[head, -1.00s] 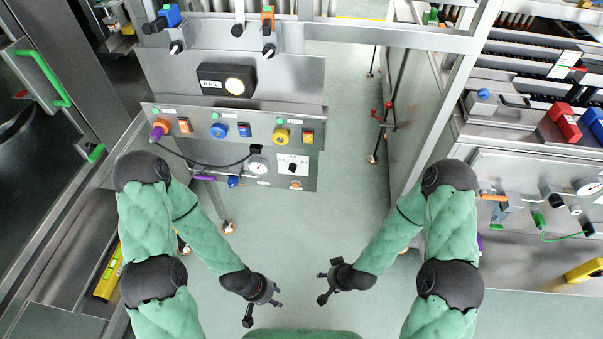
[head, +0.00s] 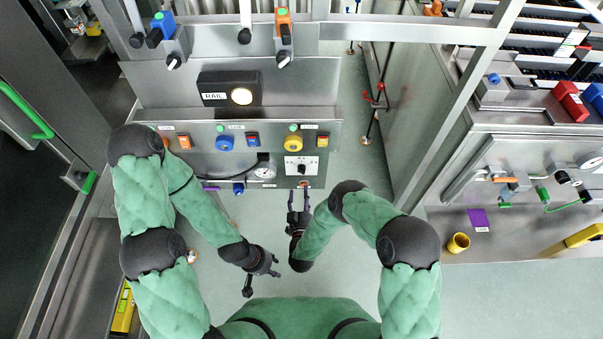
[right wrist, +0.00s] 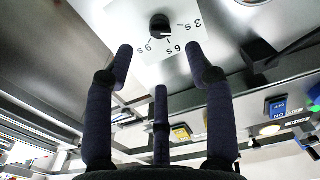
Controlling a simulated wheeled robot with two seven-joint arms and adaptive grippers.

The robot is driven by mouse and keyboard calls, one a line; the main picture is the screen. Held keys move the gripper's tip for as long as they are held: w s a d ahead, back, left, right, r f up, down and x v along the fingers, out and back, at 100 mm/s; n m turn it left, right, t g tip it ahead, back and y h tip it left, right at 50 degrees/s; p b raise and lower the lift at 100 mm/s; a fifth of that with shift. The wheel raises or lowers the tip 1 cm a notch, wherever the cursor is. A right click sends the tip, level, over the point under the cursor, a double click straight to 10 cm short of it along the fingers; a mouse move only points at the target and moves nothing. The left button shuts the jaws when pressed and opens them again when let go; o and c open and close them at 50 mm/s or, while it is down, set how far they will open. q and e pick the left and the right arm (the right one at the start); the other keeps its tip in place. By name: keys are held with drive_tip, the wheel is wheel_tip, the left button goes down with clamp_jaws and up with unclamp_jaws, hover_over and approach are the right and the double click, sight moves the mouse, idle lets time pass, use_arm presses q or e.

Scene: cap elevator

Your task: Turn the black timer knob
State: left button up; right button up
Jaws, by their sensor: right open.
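The black timer knob (head: 301,169) sits on a white dial plate on the lower right of the grey control panel. In the right wrist view the knob (right wrist: 160,25) shows ahead of the fingers, with the marks 3s, 6s and 9s around it. My right gripper (head: 299,195) is open and empty, just below the dial plate in the head view and apart from the knob. In the right wrist view its fingers (right wrist: 158,60) are spread. My left gripper (head: 262,279) hangs low over the floor, away from the panel, with its fingers apart and nothing between them.
The panel row holds a blue button (head: 225,143), a yellow button (head: 293,144) and small rocker switches. A round gauge (head: 264,172) is left of the timer plate. A red-handled rod (head: 374,97) stands to the right. Floor below the panel is clear.

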sight(301, 173)
drive_tip(key=w+b, duration=0.2)
drive_tip(key=w, duration=0.7)
drive_tip(key=shift+w, duration=0.35)
clamp_jaws()
